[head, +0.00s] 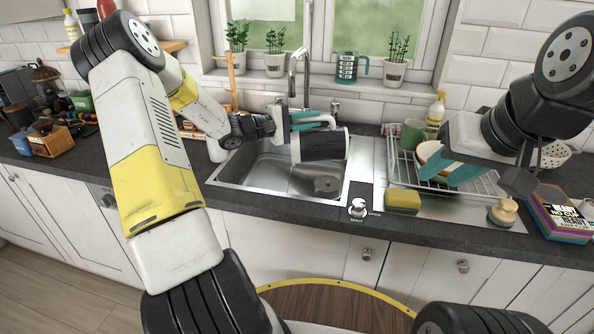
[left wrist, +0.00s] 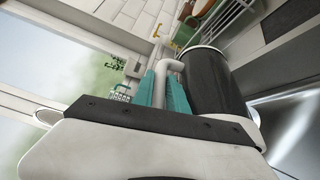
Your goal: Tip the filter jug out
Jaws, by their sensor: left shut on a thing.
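The filter jug (head: 322,146) has a dark body with pale ends and a white handle (head: 318,117). It is tipped onto its side above the sink (head: 262,180). My left gripper (head: 303,122) is shut on the handle, its teal fingers around it. The left wrist view also shows the jug (left wrist: 215,82) beside my fingers (left wrist: 166,88). I cannot see into the jug, and no stream of liquid is visible. My right gripper (head: 452,172) hangs over the drying rack, its teal fingers apart and nothing seen held between them.
The tap (head: 293,72) stands behind the jug. A drying rack (head: 476,188) with a green mug (head: 413,134) is to the right, with a yellow sponge (head: 403,198) in front. A teal-handled container (head: 346,67) and potted plants stand on the sill.

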